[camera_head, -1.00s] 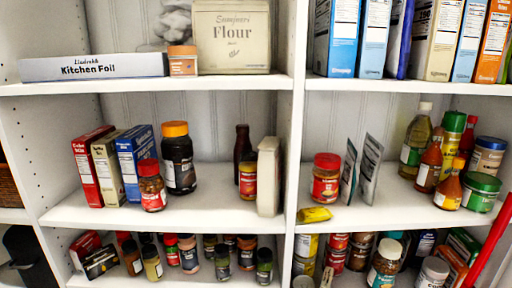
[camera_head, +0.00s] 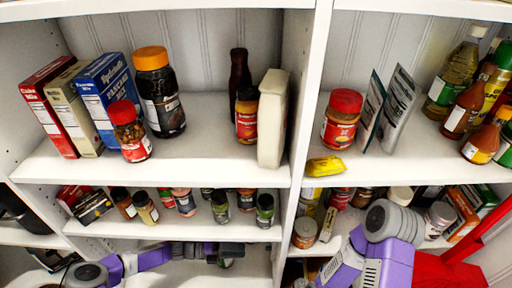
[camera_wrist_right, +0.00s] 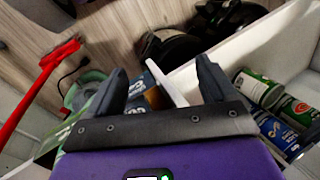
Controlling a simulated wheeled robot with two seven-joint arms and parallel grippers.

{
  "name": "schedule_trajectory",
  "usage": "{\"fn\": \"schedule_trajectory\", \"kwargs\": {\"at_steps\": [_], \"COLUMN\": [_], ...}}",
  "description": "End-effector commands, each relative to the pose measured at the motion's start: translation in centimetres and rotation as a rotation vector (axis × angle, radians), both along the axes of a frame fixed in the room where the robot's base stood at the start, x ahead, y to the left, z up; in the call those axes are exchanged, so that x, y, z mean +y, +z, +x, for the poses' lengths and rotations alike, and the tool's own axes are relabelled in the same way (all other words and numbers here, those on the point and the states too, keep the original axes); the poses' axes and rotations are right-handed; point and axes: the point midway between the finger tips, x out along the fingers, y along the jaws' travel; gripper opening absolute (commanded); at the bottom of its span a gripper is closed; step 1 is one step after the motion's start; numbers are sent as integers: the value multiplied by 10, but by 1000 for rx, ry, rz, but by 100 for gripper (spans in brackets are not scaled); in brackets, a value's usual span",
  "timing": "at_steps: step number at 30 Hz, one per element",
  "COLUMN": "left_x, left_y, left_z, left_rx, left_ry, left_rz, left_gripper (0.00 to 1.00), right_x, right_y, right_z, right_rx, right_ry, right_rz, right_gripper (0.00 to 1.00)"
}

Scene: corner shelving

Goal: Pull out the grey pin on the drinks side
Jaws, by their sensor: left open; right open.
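I cannot make out a grey pin in either view. My left gripper (camera_head: 230,251) is low in the head view, at the left bay below the small-jar shelf. It is small and dark there, open, with nothing seen between its fingers. My right arm rises at the bottom right in the head view; its gripper is not clear there. In the right wrist view my right gripper (camera_wrist_right: 165,82) is open, its two dark fingers spread. A pale narrow strip (camera_wrist_right: 166,84) shows beyond the gap; I cannot tell what it is.
In the head view, a yellow packet (camera_head: 325,166) lies at the shelf's front edge. Jars and boxes fill the shelves.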

Motion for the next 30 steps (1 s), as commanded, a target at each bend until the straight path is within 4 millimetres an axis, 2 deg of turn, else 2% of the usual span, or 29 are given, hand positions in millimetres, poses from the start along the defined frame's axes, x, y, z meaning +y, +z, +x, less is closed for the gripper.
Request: {"fn": "schedule_trajectory", "kwargs": {"at_steps": [6,17,28,30], "left_x": [6,0,-48,-58], "left_y": [5,5,4,7], "left_z": [4,3,2,3], "left_rx": [48,45,44,45], "left_ry": [11,8,7,6], "left_rz": [-28,-26,-27,-25], "left_gripper": [44,44,44,44], "right_x": [0,0,0,0], "right_y": [1,0,-6,1], "right_z": [0,0,0,0], "right_rx": [1,0,0,1], "right_ry": [0,0,0,0], "right_rz": [0,0,0,0], "right_gripper": [85,85,85,85]}}
